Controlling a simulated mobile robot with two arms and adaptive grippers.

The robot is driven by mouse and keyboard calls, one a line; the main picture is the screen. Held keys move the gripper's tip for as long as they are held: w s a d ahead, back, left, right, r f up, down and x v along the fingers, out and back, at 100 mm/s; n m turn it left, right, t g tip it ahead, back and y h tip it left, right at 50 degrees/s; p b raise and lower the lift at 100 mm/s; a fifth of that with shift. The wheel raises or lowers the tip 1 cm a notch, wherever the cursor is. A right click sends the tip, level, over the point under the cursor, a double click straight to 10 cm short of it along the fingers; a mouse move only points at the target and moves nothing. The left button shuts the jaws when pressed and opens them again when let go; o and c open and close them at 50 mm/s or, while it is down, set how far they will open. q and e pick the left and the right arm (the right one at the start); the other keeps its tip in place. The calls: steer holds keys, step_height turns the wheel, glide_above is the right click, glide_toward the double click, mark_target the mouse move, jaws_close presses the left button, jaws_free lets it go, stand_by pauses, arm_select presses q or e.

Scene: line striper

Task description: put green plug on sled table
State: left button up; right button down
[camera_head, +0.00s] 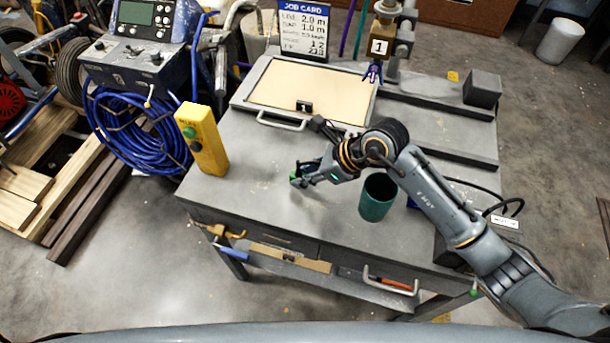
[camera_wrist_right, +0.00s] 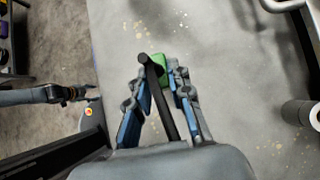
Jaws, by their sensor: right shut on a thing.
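My right gripper (camera_head: 299,176) is low over the grey metal table (camera_head: 250,206), left of a dark green cup (camera_head: 377,197). It is shut on the green plug (camera_wrist_right: 161,62), which sits at its fingertips in the right wrist view. A dark rod lies between the fingers in that view, beside the plug. In the head view only a small bit of green shows at the fingertips. I cannot tell whether the plug touches the tabletop. A framed, cream-topped panel (camera_head: 330,93) with a front handle lies at the table's back. My left gripper is not visible.
A yellow box (camera_head: 202,139) with a green button stands at the table's left edge. A job card (camera_head: 304,31) stands at the back. A dark block (camera_head: 482,88) sits at the back right. The tabletop between the yellow box and my right gripper is clear.

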steer(key=c, duration=1.2)
jaws_free()
steer(key=shift+f, duration=0.1)
steer(key=shift+d+r+p, duration=0.2)
steer(key=shift+r+p, duration=0.1)
steer(key=shift+r, duration=0.15)
steer(key=p+v, duration=0.5)
steer(key=v, duration=0.6)
steer(key=shift+s+d, duration=0.15)
